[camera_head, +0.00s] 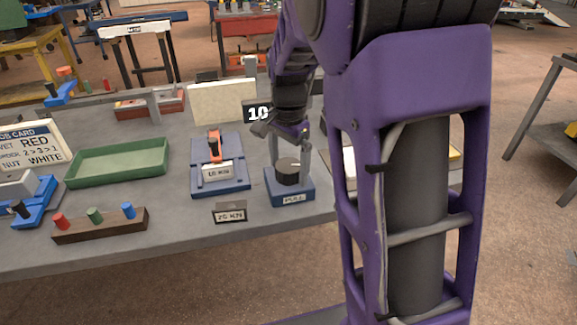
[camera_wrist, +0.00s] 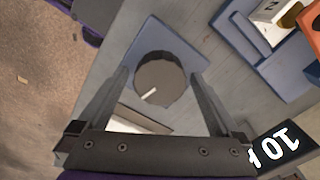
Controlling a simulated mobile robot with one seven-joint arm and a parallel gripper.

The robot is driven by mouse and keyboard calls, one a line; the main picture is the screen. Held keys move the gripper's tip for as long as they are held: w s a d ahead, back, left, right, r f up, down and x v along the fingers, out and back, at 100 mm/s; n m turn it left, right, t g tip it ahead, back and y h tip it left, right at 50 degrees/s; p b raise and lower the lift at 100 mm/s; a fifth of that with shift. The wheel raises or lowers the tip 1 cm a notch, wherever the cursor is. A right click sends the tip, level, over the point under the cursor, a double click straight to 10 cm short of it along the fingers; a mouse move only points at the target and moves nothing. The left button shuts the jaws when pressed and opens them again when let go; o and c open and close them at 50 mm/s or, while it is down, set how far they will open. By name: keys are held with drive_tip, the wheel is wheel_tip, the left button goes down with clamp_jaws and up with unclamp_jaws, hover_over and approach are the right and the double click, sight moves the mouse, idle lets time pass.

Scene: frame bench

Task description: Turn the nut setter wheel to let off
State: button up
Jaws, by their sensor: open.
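A dark round wheel (camera_head: 288,172) with a white pointer mark sits on a blue base (camera_head: 290,190); the plate on its front seems to read PULL. I take it for the nut setter wheel. My gripper (camera_head: 289,155) is open above it, pointing down. In the wrist view the wheel (camera_wrist: 165,85) lies between my two fingers (camera_wrist: 159,74), one on each side, with a narrow gap seeming to show beside each. Its white mark points to the lower left there. I cannot tell whether the fingertips reach down to its rim.
A black display (camera_head: 257,113) reading 10 stands behind the wheel. A blue fixture (camera_head: 220,182) with an orange lever stands to its left, and a small 25 KN label (camera_head: 229,213) in front. A green tray (camera_head: 118,163) and a peg block (camera_head: 100,226) are farther left.

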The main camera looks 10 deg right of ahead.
drive_tip(key=c, duration=1.3)
drive_tip(key=n+p, duration=0.1)
drive_tip(key=n, duration=0.3)
drive_tip(key=shift+n+p, duration=0.3)
drive_tip(key=shift+n, duration=0.1)
drive_tip(key=n+p, duration=0.1)
drive_tip(key=n, duration=0.4)
drive_tip(key=shift+r, duration=0.1)
drive_tip(key=n+p, duration=0.1)
drive_tip(key=n, duration=0.4)
drive_tip(key=shift+n, duration=0.4)
drive_tip(key=n+p, duration=0.1)
drive_tip(key=n, duration=0.4)
drive_tip(key=shift+p, duration=0.3)
